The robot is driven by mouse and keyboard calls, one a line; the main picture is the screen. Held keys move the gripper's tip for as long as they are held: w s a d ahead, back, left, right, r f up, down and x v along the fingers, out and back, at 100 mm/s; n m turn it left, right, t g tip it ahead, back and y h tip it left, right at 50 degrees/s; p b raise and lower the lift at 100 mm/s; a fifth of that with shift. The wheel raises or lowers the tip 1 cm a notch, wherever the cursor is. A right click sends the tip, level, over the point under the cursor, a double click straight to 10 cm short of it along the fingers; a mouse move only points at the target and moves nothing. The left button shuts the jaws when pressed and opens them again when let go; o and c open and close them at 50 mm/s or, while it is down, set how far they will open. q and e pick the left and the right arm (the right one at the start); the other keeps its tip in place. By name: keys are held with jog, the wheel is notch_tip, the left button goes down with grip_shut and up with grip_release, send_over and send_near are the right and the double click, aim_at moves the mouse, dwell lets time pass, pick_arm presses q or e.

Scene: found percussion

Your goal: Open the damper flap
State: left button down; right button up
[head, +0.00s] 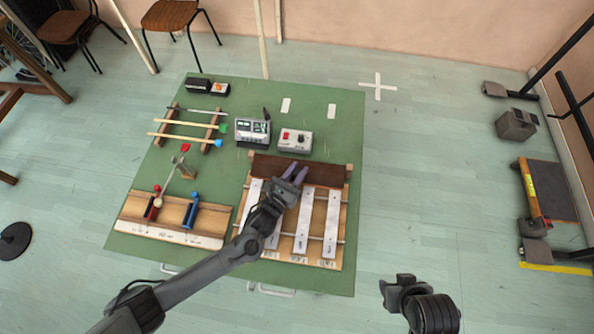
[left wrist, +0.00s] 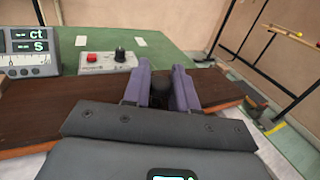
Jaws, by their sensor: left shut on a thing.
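The damper flap (head: 325,174) is a dark brown board across the back end of the metal bars (head: 332,222), on a wooden frame. It also crosses the left wrist view (left wrist: 60,97). My left gripper (head: 296,174) is at the middle of the flap, with its purple fingers shut on a dark round knob (left wrist: 185,92) that shows between them in the left wrist view. The fingers partly hide the knob and the flap. My right gripper (head: 398,287) hangs off the table's front right, apart from everything; its jaw opening is unclear.
Behind the flap on the green table (head: 340,135) stand a display device (head: 253,131) and a box with red button and dark knob (head: 295,140). Mallets (head: 187,136) rest on a rack at the left. A wooden stand with red and blue handles (head: 190,211) lies front left.

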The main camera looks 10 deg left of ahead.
aim_at(299, 168)
pick_arm(q)
jog(key=r+g+p, duration=0.1)
jog(key=p, duration=0.2)
jog(key=w+r+n+g+p, duration=0.1)
jog(key=p, duration=0.2)
jog(key=w+r+g+y+p, duration=0.1)
jog(key=p, duration=0.2)
jog(key=shift+g, duration=0.3)
jog(key=shift+w+d+r+n+g+y+p, duration=0.1)
jog(key=shift+w+n+g+y+p, duration=0.25)
jog(key=shift+g+p, duration=0.5)
jog(key=shift+w+g, duration=0.15)
jog(key=shift+g, duration=0.2)
jog(key=shift+p, duration=0.3)
jog(key=c, duration=1)
grip_release()
jog(key=shift+f, duration=0.2)
